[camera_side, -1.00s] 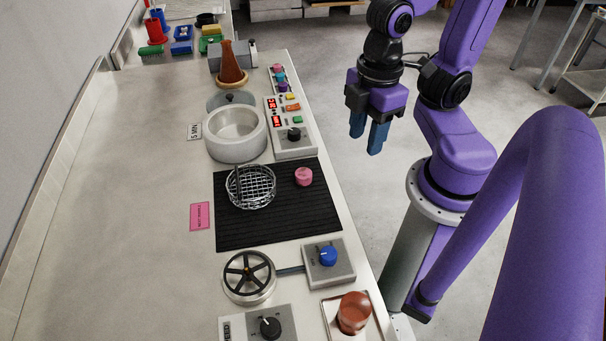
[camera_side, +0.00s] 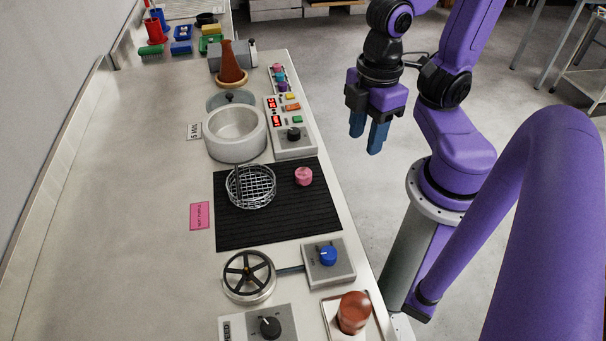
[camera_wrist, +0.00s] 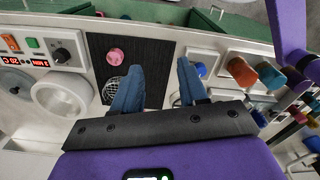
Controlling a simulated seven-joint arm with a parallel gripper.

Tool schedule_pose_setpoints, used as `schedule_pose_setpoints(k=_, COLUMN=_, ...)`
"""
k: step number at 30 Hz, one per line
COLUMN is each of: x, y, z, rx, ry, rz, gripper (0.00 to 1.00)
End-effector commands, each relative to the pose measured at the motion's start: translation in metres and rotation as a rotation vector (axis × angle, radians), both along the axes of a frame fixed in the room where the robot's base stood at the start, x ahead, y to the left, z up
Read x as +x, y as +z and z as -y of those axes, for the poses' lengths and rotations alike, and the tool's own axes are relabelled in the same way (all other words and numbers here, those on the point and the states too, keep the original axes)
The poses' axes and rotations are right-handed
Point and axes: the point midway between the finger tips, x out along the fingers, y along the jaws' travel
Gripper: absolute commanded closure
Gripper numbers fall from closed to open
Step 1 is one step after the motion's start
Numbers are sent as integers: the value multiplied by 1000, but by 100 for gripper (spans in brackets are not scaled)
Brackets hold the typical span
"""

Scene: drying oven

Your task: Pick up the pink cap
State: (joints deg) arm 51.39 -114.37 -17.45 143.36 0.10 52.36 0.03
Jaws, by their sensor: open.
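The pink cap (camera_side: 304,176) is a small round piece on the black ribbed mat (camera_side: 280,228), right of the wire basket (camera_side: 251,187). In the wrist view the pink cap (camera_wrist: 115,56) lies on the mat, left of and beyond my left fingertip. My gripper (camera_side: 369,142) has blue fingers and hangs open and empty, off the bench's right edge and above the level of the bench top. The wrist view also shows my gripper's fingers (camera_wrist: 164,68) spread apart with nothing between them.
A white pot (camera_side: 235,145) and a control box with a black knob (camera_side: 294,135) stand beyond the mat. A blue-knob box (camera_side: 328,257), a spoked wheel (camera_side: 248,272) and a red-brown cylinder (camera_side: 354,312) stand nearer. The bench's left side is clear.

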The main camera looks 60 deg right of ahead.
Motion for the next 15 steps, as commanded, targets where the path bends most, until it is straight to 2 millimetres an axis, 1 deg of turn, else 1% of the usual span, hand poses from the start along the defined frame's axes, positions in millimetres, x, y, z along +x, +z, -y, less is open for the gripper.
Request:
schedule_pose_setpoints(k=1, x=0, y=0, z=0, rx=0, ry=0, rz=0, gripper=51)
schedule_pose_setpoints(k=2, x=0, y=0, z=0, rx=0, ry=0, rz=0, gripper=45)
schedule_pose_setpoints(k=11, x=1, y=0, z=-1, rx=-5, ry=3, rz=-1, gripper=45)
schedule_pose_setpoints(k=15, x=10, y=-6, z=-8, rx=-70, ry=38, rz=-12, gripper=45)
